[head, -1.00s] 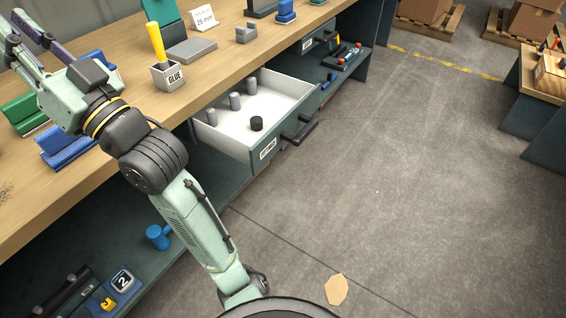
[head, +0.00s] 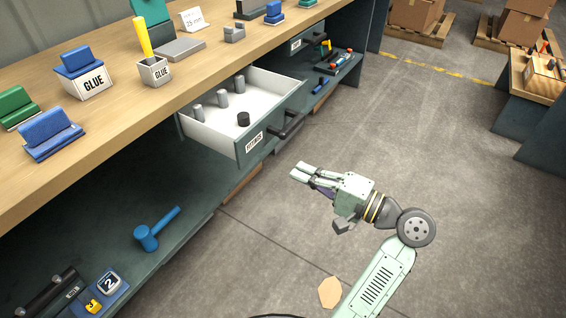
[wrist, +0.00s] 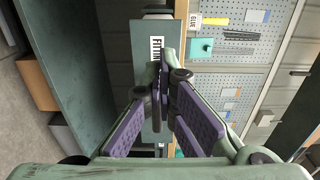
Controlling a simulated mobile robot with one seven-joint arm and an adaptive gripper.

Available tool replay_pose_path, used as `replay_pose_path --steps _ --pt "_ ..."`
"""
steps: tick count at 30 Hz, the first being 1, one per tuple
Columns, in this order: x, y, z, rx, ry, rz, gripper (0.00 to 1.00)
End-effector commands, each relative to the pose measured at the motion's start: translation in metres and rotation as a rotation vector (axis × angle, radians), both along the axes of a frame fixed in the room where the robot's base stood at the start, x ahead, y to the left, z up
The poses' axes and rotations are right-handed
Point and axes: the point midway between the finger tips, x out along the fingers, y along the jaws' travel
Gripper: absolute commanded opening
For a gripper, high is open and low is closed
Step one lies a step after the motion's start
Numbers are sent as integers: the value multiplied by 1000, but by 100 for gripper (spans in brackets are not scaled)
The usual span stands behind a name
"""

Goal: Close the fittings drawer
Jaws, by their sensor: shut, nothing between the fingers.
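The fittings drawer (head: 215,143) stands pulled out below the bench top in the head view. It has a white inside, a dark green front with a label and a dark bar handle (head: 286,126). Several grey cylinders and one black round piece (head: 243,119) stand in it. My gripper (head: 299,172) is in front of the drawer, to the lower right of its front, apart from it and holding nothing. In the wrist view the shut fingers (wrist: 163,85) point at the labelled drawer front (wrist: 147,45) and cover part of it.
The wooden bench top (head: 110,130) carries glue boxes, blue and green blocks and a card. A blue mallet (head: 150,235) lies on the lower shelf. The floor right of the bench is mostly clear, with a tan scrap (head: 330,291).

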Motion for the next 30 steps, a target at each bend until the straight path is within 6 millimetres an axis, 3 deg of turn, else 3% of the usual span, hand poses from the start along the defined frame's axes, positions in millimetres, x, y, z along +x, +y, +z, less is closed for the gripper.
replay_pose_path --steps 15,21,30 --pt "61 85 2 -2 -1 3 0" --pt "73 100 1 -3 -2 1 0" --pt "75 103 0 -3 -3 0 0"
